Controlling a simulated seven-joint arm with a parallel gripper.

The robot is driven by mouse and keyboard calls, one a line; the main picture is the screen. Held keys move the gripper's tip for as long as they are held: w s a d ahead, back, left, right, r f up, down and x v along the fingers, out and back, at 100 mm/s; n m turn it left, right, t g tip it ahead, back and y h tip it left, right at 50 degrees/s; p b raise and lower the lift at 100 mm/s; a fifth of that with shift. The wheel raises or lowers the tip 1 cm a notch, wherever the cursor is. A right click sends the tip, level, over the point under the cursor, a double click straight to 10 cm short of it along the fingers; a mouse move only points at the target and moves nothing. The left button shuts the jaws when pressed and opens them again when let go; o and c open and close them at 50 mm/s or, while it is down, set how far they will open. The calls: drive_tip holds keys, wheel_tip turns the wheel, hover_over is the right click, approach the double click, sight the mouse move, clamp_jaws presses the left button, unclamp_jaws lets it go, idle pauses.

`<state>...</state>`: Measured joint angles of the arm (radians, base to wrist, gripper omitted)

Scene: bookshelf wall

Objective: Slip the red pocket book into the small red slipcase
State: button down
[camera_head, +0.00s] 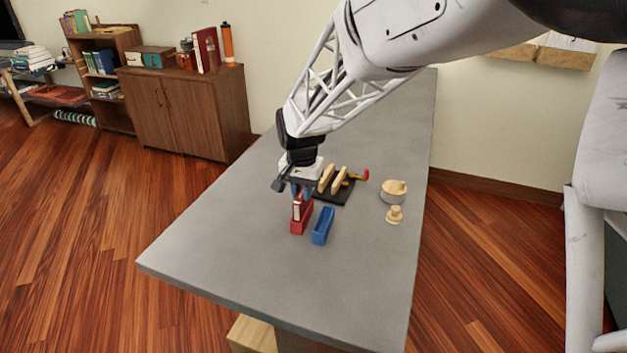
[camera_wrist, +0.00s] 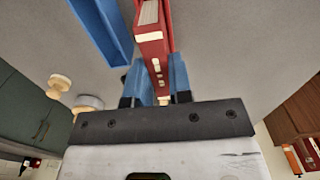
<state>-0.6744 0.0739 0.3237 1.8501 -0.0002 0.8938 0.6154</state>
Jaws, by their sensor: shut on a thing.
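My gripper (camera_head: 302,191) points down over the grey table, its blue fingers shut on the red pocket book (camera_head: 303,204). In the wrist view the book (camera_wrist: 153,48) sits between the two blue fingertips (camera_wrist: 157,76), with pale marks along its red edge and a pale face at its far end. The small red slipcase (camera_head: 300,226) stands on the table directly below the gripper. Book and slipcase overlap in the head view. Red on red, I cannot tell whether the book is inside the slipcase or just above it.
A blue slipcase (camera_head: 323,226) stands close to the right of the red one. Behind it is a black stand (camera_head: 339,196) with tan upright pieces. Two round tan objects (camera_head: 394,190) (camera_head: 394,214) stand further right. The table's front and left are clear.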

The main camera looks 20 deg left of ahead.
drive_tip(key=shift+f, duration=1.7)
drive_tip(key=c, duration=0.5)
unclamp_jaws()
drive_tip(key=shift+c, duration=0.2)
drive_tip(key=shift+r, duration=0.15)
drive_tip(key=shift+r, duration=3.35)
